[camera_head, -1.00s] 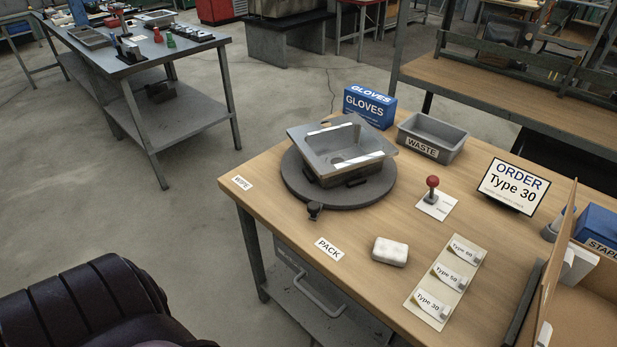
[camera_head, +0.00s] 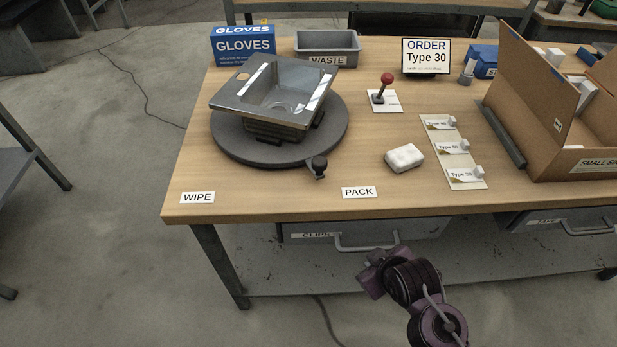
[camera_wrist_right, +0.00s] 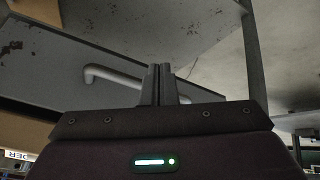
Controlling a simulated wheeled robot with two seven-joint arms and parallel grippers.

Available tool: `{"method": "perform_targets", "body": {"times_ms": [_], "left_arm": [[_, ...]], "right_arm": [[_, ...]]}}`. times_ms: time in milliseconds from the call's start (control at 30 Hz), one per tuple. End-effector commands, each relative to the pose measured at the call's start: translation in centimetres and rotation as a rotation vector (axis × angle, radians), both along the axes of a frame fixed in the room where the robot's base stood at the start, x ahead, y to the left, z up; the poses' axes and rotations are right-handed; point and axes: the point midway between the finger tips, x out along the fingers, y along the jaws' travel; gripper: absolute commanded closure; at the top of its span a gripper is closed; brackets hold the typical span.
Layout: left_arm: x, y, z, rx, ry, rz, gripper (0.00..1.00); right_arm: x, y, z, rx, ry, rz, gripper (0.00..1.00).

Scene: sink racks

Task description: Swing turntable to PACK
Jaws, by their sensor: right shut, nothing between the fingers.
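A round dark grey turntable (camera_head: 225,140) stands at the left of the wooden table. A metal sink (camera_head: 235,98) sits tilted on it. A small black knob (camera_head: 318,166) sticks out at the turntable's front right edge, between the WIPE label (camera_head: 197,197) and the PACK label (camera_head: 359,192), closer to PACK. My right gripper is low in front of the table, below its top and apart from the turntable; in the right wrist view its fingers (camera_wrist_right: 157,84) are together and empty. My left gripper is not in view.
A white block (camera_head: 404,158) lies right of the knob, beside a card with several Type tags (camera_head: 455,150). A red-knobbed lever (camera_head: 386,82) stands behind. A drawer handle (camera_head: 368,243) juts out below the table edge. An open cardboard box (camera_head: 540,150) stands at right.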

Motion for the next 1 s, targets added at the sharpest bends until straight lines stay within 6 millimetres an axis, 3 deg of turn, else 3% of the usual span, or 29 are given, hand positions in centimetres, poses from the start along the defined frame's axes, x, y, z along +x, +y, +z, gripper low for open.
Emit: {"method": "perform_targets", "body": {"times_ms": [100,300,500,700,867,1000], "left_arm": [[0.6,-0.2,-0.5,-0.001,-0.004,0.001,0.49],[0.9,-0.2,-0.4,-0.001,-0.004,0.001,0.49],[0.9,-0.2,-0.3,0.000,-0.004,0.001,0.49],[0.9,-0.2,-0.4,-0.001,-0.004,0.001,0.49],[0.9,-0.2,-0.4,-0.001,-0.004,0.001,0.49],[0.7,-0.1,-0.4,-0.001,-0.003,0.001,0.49]], "right_arm": [[1.7,2.3,4.9,-0.066,-0.206,0.201,1.00],[4.0,6.3,9.6,-0.239,-0.553,0.501,1.00],[5.0,9.9,12.6,-0.464,-0.886,0.711,1.00],[4.7,12.2,14.9,-0.678,-1.143,0.812,1.00],[5.0,12.9,15.6,-0.737,-1.206,0.824,1.00],[6.7,13.8,15.7,-0.739,-1.208,0.823,1.00]]}}
